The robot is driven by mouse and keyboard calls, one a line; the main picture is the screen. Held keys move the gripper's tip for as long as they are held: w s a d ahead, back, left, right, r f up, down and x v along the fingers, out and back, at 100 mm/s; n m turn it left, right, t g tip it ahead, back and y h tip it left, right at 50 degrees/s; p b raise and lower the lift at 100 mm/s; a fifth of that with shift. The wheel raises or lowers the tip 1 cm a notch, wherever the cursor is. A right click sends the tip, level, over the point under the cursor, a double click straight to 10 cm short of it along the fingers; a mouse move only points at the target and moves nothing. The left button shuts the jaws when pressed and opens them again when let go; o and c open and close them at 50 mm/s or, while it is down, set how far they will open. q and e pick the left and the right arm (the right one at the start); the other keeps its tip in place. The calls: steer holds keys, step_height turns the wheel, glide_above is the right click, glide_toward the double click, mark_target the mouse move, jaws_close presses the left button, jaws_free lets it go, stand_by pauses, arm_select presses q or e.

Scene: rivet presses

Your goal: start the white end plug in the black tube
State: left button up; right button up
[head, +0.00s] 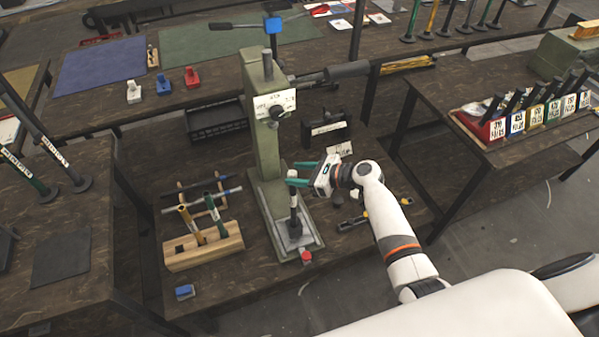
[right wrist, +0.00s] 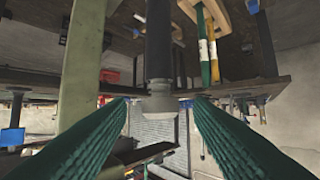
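The black tube (head: 294,217) stands upright on the base of the green press and carries a white label. In the right wrist view, which looks upside down, the black tube (right wrist: 159,40) comes from the top. A pale grey-white end piece (right wrist: 158,101), which looks like the white end plug, sits at its end. I cannot tell how deep it sits. My right gripper (head: 294,175) is at the tube's upper end, its teal fingers apart. In the wrist view the right gripper (right wrist: 160,105) has a finger on each side of the end piece, with gaps visible. My left gripper is not in view.
The green press column (head: 262,130) rises close behind the tube, with a lever at its top. A wooden tool rack (head: 203,246) stands to the left. A black bin (head: 215,120) and a black box (head: 328,130) are behind. A red knob (head: 306,257) is at the press's front edge.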

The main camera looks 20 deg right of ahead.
steer(key=v, duration=1.2)
steer(key=shift+b, duration=0.4)
steer(key=s+f+n+g+h, duration=0.2)
steer(key=s+f+n, duration=0.25)
steer(key=f, duration=0.65)
steer(key=s+f+n+g+h, duration=0.1)
steer(key=s+f+n+h, duration=0.2)
steer(key=s+f, duration=0.55)
steer(key=s+f+n+g+h, duration=0.2)
steer(key=s+f+n, duration=0.1)
steer(key=f, duration=1)
steer(key=s+a+f+n+g+h, duration=0.1)
steer(key=s+f+n, duration=0.5)
steer(key=s+n, duration=0.3)
steer(key=s+a+f+n+g+h, duration=0.2)
steer(key=s+f+n, duration=0.4)
steer(key=s, duration=1.1)
steer(key=n, duration=0.3)
steer(key=shift+s+a+f+n, duration=0.2)
steer(key=shift+n, duration=0.15)
steer(key=shift+f, duration=0.1)
